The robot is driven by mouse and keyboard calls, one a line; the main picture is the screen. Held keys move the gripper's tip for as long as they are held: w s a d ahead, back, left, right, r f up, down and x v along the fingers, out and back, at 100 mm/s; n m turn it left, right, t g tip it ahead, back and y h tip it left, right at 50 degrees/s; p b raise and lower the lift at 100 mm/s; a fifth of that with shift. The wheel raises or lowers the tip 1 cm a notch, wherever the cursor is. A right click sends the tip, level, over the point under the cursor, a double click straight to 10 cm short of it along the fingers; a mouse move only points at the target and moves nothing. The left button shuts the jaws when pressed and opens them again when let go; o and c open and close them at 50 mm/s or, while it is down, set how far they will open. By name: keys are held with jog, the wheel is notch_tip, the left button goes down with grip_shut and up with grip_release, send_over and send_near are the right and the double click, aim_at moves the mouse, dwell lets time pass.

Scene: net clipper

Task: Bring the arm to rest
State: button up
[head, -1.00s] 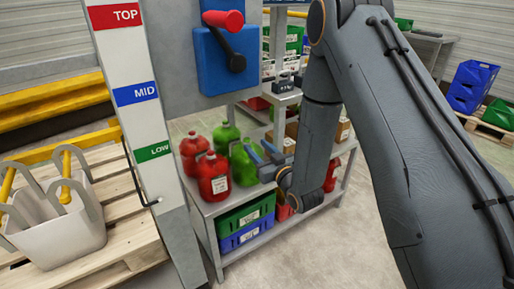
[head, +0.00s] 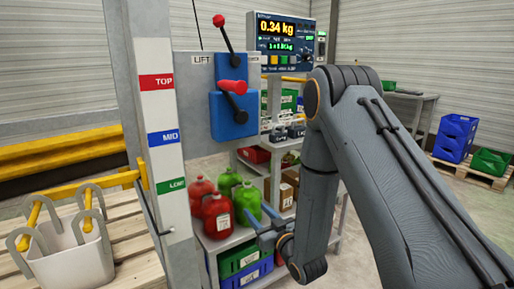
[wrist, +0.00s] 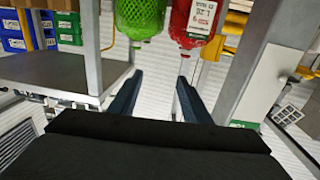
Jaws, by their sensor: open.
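My gripper (head: 262,228) is at the end of my grey arm (head: 325,190), in front of the shelf with the jugs in the head view. In the wrist view my gripper (wrist: 158,88) has its two dark fingers apart with nothing held between them. A green jug (wrist: 139,18) and a red jug (wrist: 195,20) appear upside down beyond the fingertips, apart from them. In the head view the red jug (head: 217,216) and the green jug (head: 247,204) stand near my gripper.
A post with TOP, MID and LOW labels (head: 163,138) stands left of the shelf. A blue lever box (head: 233,112) and a display reading 0.34 kg (head: 283,38) are above. A white bucket with hooks (head: 75,258) sits on a pallet at left.

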jog(key=s+d+r+m+g+h+p, duration=0.25)
jog(key=s+d+g+h, duration=0.2)
jog(key=d, duration=0.25)
jog(key=s+d+r+m+g+h+p, duration=0.1)
jog(key=s+d+r+g+h+p, duration=0.3)
jog(key=d, duration=0.3)
jog(key=s+d+r+m+g+p, duration=0.1)
jog(key=s+d+r+g+p, duration=0.1)
jog(key=s, duration=1.1)
jog(key=s+d+r+m+g+p, duration=0.1)
jog(key=s+r+g, duration=0.4)
jog(key=s, duration=0.8)
notch_tip(320, 180, up, 2)
jog(key=shift+s+d+r+p, duration=0.1)
jog(key=shift+s+d+p, duration=0.3)
jog(key=shift+d+p, duration=0.45)
jog(key=shift+d+m, duration=0.15)
jog(key=shift+m, duration=0.1)
